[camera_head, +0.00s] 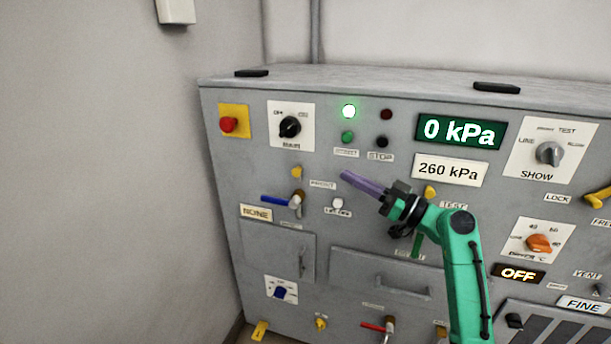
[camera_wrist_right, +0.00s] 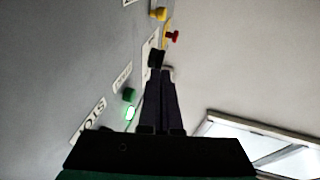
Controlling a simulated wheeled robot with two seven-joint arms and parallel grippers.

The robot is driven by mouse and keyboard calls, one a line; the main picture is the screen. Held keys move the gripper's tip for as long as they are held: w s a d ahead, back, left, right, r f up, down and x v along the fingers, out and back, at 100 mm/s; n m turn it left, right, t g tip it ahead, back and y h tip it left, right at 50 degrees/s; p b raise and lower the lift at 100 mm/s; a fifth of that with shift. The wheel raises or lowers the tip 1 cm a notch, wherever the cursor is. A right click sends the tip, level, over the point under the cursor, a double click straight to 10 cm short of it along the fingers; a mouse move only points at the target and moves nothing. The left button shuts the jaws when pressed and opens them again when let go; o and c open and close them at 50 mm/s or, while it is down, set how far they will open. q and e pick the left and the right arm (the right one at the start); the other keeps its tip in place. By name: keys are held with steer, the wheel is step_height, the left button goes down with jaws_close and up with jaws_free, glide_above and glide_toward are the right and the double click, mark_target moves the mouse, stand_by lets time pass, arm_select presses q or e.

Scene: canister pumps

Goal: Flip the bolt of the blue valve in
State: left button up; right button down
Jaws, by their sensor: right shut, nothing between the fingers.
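The blue valve shows in the head view at the panel's left, with a blue handle (camera_head: 275,201) pointing left from a brown and silver body (camera_head: 297,203). A yellow knob (camera_head: 297,172), apparently its bolt, sits just above the body. My right gripper (camera_head: 344,175) has slim purple fingers, shut and empty, pointing left and a little up, right of the yellow knob and apart from it. In the wrist view the shut fingers (camera_wrist_right: 167,72) look dark; a yellow knob (camera_wrist_right: 158,14) shows beyond them, and I cannot tell which it is. My left gripper is not in view.
A red stop button (camera_head: 228,125), a black main knob (camera_head: 290,127) and a lit green lamp (camera_head: 348,111) are above. A white knob (camera_head: 337,203) sits right of the valve. A drawer handle (camera_head: 401,285) and a door handle (camera_head: 302,262) protrude below. A wall stands at left.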

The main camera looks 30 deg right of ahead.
step_height(320, 180, up, 3)
steer(key=p, duration=0.5)
glide_above(309, 170)
steer(key=s+a, duration=0.1)
steer(key=s, duration=0.3)
steer(key=shift+s+a, duration=0.1)
steer(key=shift+s, duration=0.1)
steer(key=f, duration=0.2)
steer(key=w+f, duration=0.1)
steer(key=shift+a+f, duration=0.2)
steer(key=shift+a, duration=0.05)
steer(key=shift+w+a+f, duration=0.1)
steer(key=shift+w+f, duration=0.15)
steer(key=shift+f, duration=0.25)
